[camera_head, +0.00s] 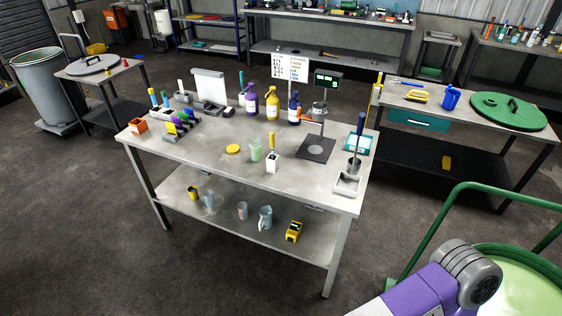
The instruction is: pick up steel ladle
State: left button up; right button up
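On the right end of the grey steel worktable (205,150), a small steel cup-shaped piece (354,165) stands with a blue-topped upright handle (361,123) above it. This looks like the steel ladle, but it is too small to be sure. It is beside a white tray (347,183) at the table's front right corner. Neither of my grippers is in view. Only a purple and grey link of my arm shows at the lower right, well in front of the table.
A disperser stand (315,148) and spray bottles, one yellow (272,105), crowd the tabletop. The lower shelf holds a jug (265,217) and a yellow device (294,231). A green-railed drum (520,285) blocks the lower right. Floor left of it is clear.

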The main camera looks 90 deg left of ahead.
aim_at(357, 145)
jog(key=u, duration=2.7)
jog(key=i, duration=0.7)
